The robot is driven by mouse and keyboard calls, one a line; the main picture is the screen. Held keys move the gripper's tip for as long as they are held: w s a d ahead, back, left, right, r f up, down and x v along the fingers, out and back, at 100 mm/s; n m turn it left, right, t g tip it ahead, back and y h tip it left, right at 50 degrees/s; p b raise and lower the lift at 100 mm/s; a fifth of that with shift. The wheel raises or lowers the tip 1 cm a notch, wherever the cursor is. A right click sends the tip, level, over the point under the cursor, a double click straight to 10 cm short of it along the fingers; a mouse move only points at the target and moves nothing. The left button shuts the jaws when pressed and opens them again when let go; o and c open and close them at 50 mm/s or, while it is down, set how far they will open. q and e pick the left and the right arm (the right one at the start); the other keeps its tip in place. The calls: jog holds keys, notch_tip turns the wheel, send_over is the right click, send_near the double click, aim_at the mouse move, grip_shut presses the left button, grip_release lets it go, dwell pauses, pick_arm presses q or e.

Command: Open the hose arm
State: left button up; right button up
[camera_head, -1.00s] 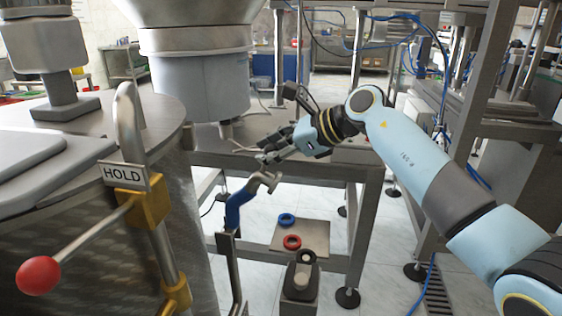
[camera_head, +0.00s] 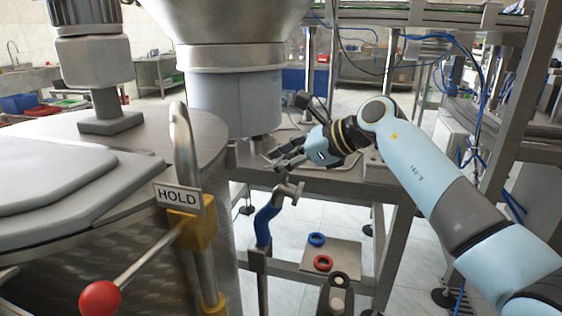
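A blue curved hose arm (camera_head: 267,220) with a metal end fitting (camera_head: 290,191) stands on a metal post in the lower middle. My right gripper (camera_head: 279,161) is just above the fitting in the picture, fingers pointing left. Its fingers look spread with nothing between them. I cannot tell whether it touches the fitting.
A steel vessel with a HOLD sign (camera_head: 178,195) and a red-knobbed lever (camera_head: 100,298) fills the left. A hopper (camera_head: 234,95) hangs above the steel bench. A blue ring (camera_head: 316,239) and a red ring (camera_head: 323,262) lie on a low plate.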

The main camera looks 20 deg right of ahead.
jog(key=o, duration=0.4)
jog(key=shift+s+r, duration=0.1)
jog(key=shift+r, duration=0.45)
jog(key=o, duration=0.5)
jog(key=shift+f, duration=0.3)
jog(key=shift+o, duration=0.2)
jog(key=v, duration=1.2)
